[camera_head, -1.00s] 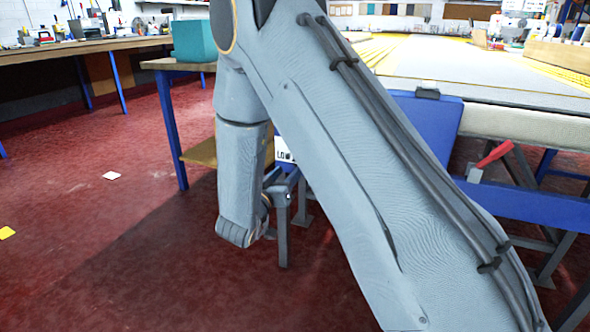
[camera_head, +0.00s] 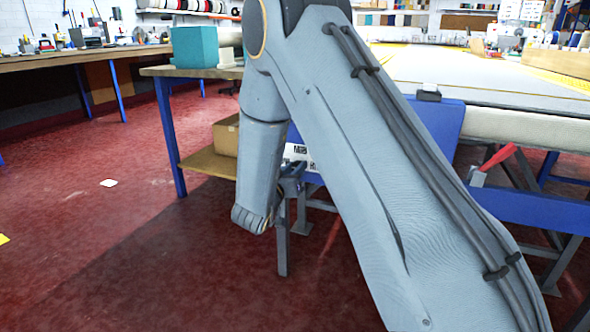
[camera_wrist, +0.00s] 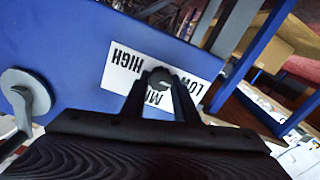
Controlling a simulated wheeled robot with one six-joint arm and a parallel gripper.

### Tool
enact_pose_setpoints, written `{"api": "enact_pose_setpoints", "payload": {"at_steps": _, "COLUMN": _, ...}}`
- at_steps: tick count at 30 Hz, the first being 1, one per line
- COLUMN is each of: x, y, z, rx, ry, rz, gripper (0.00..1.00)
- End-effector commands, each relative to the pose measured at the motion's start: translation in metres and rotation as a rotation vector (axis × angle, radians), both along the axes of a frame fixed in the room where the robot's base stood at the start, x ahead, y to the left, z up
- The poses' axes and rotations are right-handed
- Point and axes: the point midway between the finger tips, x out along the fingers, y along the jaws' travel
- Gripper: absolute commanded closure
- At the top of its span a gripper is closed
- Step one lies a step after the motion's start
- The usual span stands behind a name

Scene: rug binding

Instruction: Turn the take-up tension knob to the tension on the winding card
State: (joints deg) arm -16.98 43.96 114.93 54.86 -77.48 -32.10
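In the wrist view a small dark round knob (camera_wrist: 160,79) stands on a blue panel (camera_wrist: 70,50), in front of a white label (camera_wrist: 124,68). The label reads HIGH, MID and LOW, upside down in this view. My gripper (camera_wrist: 160,94) is open, its two black fingers apart at either side of the knob's near side. I cannot tell whether they touch it. The knob's pointer direction is not clear. In the head view my arm hides the knob, and part of the label (camera_head: 299,152) shows beside it. I cannot make out a winding card.
A grey round-ended lever (camera_wrist: 26,95) sits left of the label in the wrist view. In the head view, a wooden bench (camera_head: 200,72) holds a teal box (camera_head: 195,47), with a carton (camera_head: 226,136) on its lower shelf. A red handle (camera_head: 498,157) is at right.

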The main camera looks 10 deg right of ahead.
Motion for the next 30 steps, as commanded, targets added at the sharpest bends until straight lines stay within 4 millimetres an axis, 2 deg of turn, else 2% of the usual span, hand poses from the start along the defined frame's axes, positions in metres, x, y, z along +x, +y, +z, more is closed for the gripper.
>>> {"api": "enact_pose_setpoints", "payload": {"at_steps": 2, "x": -0.0002, "y": -0.0001, "z": -0.0002, "rx": 0.000, "ry": 0.000, "rz": 0.000, "gripper": 0.95}}
{"api": "enact_pose_setpoints", "payload": {"at_steps": 14, "x": -0.0008, "y": -0.0003, "z": 0.0003, "rx": 0.066, "ry": -0.047, "rz": 0.000, "gripper": 0.95}}
{"api": "enact_pose_setpoints", "payload": {"at_steps": 30, "x": -0.0016, "y": -0.0015, "z": 0.0007, "rx": 0.441, "ry": -0.318, "rz": 0.000, "gripper": 0.95}}
